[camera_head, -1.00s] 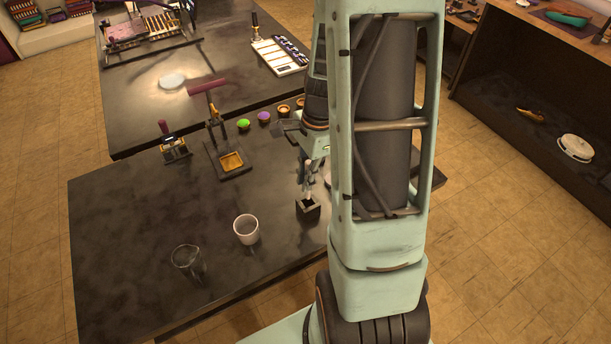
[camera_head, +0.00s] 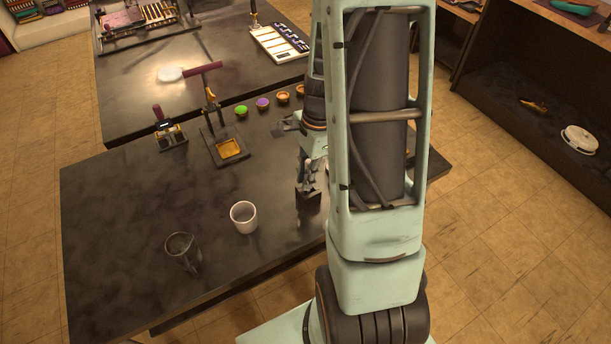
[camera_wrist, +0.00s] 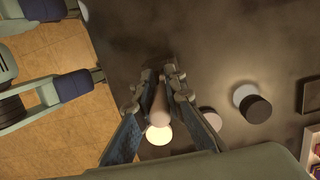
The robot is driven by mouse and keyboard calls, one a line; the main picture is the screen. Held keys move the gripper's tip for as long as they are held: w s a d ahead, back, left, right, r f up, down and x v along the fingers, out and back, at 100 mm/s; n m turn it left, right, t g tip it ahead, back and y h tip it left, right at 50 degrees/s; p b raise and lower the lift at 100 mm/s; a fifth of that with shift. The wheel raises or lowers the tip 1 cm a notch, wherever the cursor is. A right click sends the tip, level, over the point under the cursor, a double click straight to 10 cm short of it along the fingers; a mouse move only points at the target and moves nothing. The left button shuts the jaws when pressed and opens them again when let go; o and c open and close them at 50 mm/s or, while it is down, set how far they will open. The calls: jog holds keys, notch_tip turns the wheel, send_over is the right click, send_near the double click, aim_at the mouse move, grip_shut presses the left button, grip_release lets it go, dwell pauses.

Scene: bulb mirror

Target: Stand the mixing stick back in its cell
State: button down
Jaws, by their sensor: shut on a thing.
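The mixing stick (camera_wrist: 157,104) shows in the wrist view as a pale rod between the two fingers. My gripper (camera_wrist: 158,88) is shut on it. In the head view my gripper (camera_head: 307,186) points down just above a small dark square block (camera_head: 309,203), which appears to be the stick's cell. The gripper's fingers and my arm cover most of the stick and the block's top there. I cannot tell whether the stick's lower end is inside the block.
A white cup (camera_head: 243,217) and a dark beaker (camera_head: 183,250) stand left of the block. The table's front left is clear.

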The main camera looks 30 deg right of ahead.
jog(key=shift+f+b, duration=0.5)
jog(key=shift+f, duration=0.15)
jog(key=c, duration=1.9)
grip_release()
notch_tip(320, 180, up, 12)
jog(key=d, duration=0.1)
jog(key=shift+d, duration=0.4)
